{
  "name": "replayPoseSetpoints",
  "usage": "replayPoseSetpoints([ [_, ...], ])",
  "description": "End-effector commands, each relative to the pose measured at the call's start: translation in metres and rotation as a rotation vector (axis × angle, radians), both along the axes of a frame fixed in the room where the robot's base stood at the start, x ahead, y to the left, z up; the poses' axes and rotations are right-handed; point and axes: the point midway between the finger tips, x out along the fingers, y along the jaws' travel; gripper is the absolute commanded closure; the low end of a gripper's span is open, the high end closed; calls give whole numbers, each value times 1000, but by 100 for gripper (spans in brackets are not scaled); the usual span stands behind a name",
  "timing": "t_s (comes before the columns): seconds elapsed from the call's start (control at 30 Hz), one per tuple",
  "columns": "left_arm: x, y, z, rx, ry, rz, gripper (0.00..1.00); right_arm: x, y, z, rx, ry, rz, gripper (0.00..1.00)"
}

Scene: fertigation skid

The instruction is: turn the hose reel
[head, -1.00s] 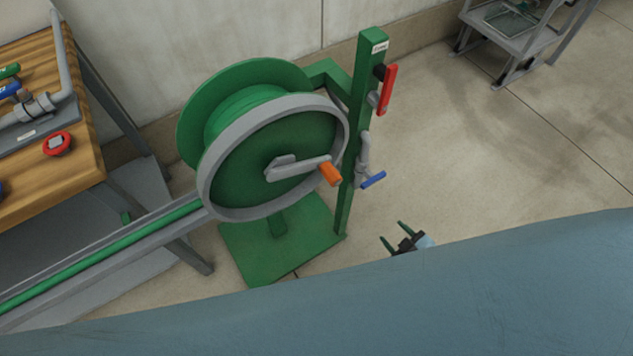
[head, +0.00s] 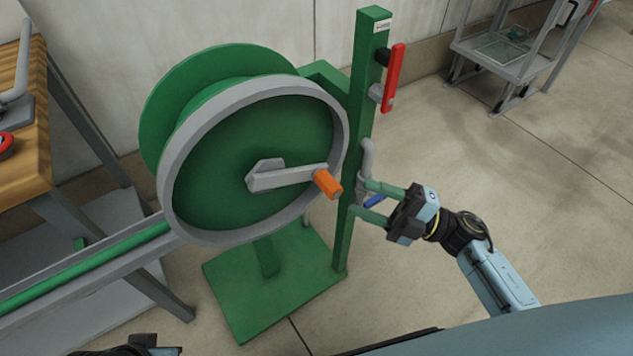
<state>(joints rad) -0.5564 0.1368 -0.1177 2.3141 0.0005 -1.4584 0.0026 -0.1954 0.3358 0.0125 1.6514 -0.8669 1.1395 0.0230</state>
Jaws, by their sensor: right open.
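The green hose reel (head: 240,160) with a grey rim stands on a green base plate (head: 290,290). Its grey crank arm (head: 285,178) points right and ends in an orange handle (head: 327,184). My right gripper (head: 366,200) is open, with its two green fingers pointing left, to the right of the orange handle and apart from it in the picture. A dark piece at the bottom left edge may be part of my left arm; no left fingers show.
A green post (head: 362,110) with a red lever (head: 394,77) stands right of the reel. A wooden table (head: 28,150) and a grey rail with green hose (head: 90,265) are at the left. A grey cart (head: 510,50) stands at the back right. The floor at right is clear.

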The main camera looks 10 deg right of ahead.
Motion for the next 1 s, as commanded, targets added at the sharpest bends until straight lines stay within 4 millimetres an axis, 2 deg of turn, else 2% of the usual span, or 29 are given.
replayPoseSetpoints([
  [0.1, -1, -2, 4, -4, -3, 0, 100, 12, 24, 8, 4, -4, 0, 52],
  [0.3, -4, -4, 14, -9, -10, 0, 100, 30, 58, 19, 4, -1, -1, 52],
  [0.5, -6, -5, 21, -13, -13, 1, 100, 41, 79, 25, 3, 1, -1, 52],
  [0.9, -7, -5, 25, -14, -16, 0, 100, 45, 86, 28, 2, 2, -3, 52],
  [1.0, -7, -5, 25, -15, -16, 0, 100, 45, 86, 28, 2, 2, -3, 64],
])
